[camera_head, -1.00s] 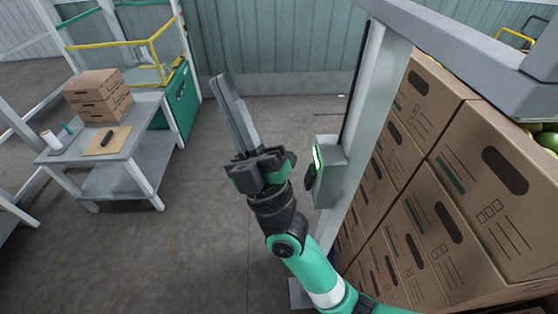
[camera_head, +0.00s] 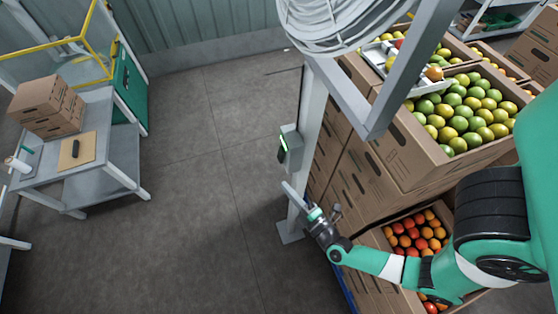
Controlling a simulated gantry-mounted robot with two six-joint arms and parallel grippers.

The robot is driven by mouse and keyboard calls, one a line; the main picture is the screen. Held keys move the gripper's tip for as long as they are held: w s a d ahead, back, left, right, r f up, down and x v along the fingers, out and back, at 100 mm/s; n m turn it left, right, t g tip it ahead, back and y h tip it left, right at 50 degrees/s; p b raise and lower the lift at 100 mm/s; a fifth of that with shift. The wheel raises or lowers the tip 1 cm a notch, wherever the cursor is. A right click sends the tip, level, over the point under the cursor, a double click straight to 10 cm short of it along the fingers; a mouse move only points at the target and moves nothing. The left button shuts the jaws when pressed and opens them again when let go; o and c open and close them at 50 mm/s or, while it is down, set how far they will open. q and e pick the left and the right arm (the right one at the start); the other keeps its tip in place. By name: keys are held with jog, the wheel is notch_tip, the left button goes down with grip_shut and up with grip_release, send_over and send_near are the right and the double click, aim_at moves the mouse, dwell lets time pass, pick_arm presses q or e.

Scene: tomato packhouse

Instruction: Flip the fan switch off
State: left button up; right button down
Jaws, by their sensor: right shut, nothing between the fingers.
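The fan switch is a small grey box (camera_head: 291,150) fixed to an upright grey post. A green lit strip and a dark part show on its left side; the lever's exact position is too small to tell. My right gripper (camera_head: 287,187) is shut and empty. Its fingers point up and left, and in the picture they lie just below the switch box, apart from it. The fan (camera_head: 335,22), with a pale wire cage, is at the top, partly cut off by the frame edge. My left gripper is out of view.
Cartons of green and yellow tomatoes (camera_head: 462,115) and red ones (camera_head: 415,232) stand right of the post (camera_head: 312,105). A grey table (camera_head: 110,160) with brown boxes (camera_head: 45,105) and a clipboard (camera_head: 77,150) is at left. The floor between is clear.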

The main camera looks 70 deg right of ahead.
aim_at(281, 155)
jog(key=shift+w, duration=0.1)
pick_arm(q)
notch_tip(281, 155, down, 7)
jog(key=b, duration=0.7)
pick_arm(e)
jog(key=w+d, duration=0.5)
jog(key=d, duration=0.2)
jog(key=shift+d, duration=0.4)
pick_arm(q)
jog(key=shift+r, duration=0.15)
pick_arm(e)
jog(key=shift+w, duration=0.1)
